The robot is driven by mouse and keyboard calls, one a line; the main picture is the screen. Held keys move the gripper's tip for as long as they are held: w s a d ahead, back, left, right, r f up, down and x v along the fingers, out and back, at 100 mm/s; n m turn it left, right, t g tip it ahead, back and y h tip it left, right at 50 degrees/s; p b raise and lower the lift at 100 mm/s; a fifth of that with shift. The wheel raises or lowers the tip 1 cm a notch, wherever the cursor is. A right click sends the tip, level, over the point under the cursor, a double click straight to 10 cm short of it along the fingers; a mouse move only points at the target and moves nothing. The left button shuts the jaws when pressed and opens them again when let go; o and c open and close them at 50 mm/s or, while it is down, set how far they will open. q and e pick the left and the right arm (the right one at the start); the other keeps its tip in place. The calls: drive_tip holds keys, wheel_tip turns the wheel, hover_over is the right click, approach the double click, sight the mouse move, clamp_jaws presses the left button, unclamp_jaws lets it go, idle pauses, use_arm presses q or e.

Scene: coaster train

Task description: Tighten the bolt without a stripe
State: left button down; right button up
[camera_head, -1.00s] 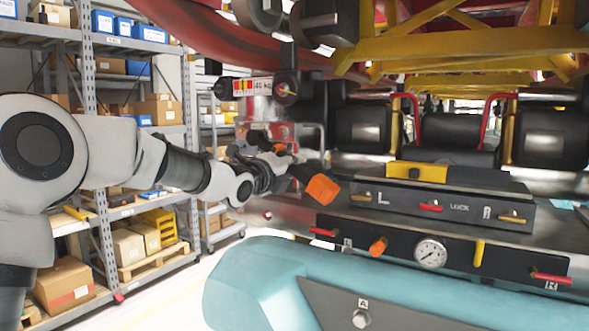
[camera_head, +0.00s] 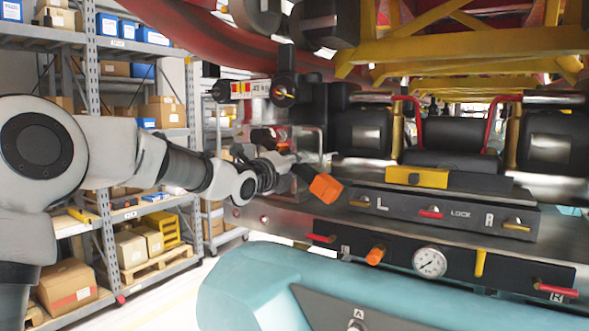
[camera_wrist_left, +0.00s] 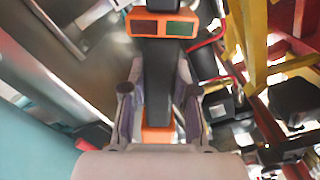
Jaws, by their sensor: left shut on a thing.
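My left gripper (camera_head: 282,170) is in the middle of the head view, shut on a dark tool (camera_wrist_left: 160,80) with an orange block end (camera_head: 325,187). In the left wrist view the two fingers clasp the tool's sides, and its orange head shows a dark red and a green window. The tool is held in the air, tilted, in front of the machine's metal deck. A bolt head (camera_head: 356,325) sits below the label A on the grey plate of the teal housing, cut by the bottom edge; I cannot tell whether it has a stripe. My right gripper is out of view.
A dark panel with a round gauge (camera_head: 430,261), an orange knob (camera_head: 375,254) and red and yellow levers is right of the tool. The teal housing (camera_head: 255,285) juts out below. Seats and yellow beams stand behind. Grey shelving (camera_head: 93,150) with boxes is at left.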

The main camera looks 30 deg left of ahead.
use_arm(q)
drive_tip(key=shift+w, duration=0.5)
drive_tip(key=shift+s+r, duration=0.25)
drive_tip(key=shift+w+f+p, duration=0.2)
drive_tip(key=shift+w+p, duration=0.3)
drive_tip(key=shift+w, duration=0.45)
